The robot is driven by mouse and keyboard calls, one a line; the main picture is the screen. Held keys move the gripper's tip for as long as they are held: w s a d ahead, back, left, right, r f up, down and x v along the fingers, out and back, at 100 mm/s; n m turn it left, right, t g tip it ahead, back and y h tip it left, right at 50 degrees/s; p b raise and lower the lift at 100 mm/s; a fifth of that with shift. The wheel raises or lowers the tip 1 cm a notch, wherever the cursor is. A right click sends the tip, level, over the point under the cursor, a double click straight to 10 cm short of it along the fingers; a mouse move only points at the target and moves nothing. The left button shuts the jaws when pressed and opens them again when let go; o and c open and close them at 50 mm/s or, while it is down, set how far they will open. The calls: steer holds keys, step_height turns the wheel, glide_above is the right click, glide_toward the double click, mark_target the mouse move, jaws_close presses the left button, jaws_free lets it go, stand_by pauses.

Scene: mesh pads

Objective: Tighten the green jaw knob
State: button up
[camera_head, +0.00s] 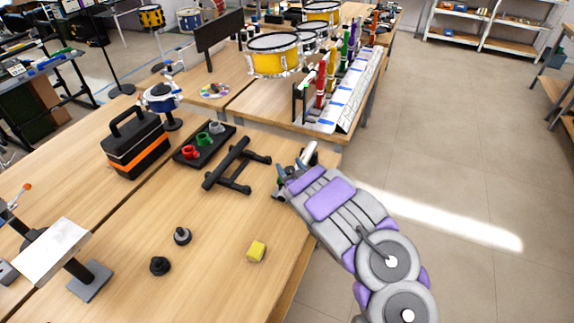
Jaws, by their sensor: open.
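A green knob-like piece (203,140) sits between a red one (190,152) and a grey one (216,128) on a black tray (180,159). Whether the green piece is the jaw knob is too small to tell. A black frame with bars (236,163) lies on the table just right of the tray. My gripper (283,183) is open at the table's right edge, to the right of the black frame and apart from the green piece. I see nothing between its fingers, though its tips are small in view.
A black and orange toolbox (135,145) stands left of the tray. A stand with a light plate (53,252) is at left. Drums (274,54) and coloured instruments stand behind.

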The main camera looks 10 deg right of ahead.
steer(key=shift+s+a, duration=0.1)
steer(key=shift+a, duration=0.5)
steer(key=c, duration=0.3)
steer(key=shift+d, duration=0.25)
steer(key=c, duration=0.6)
steer(key=shift+c, duration=0.3)
steer(key=shift+a, duration=0.15)
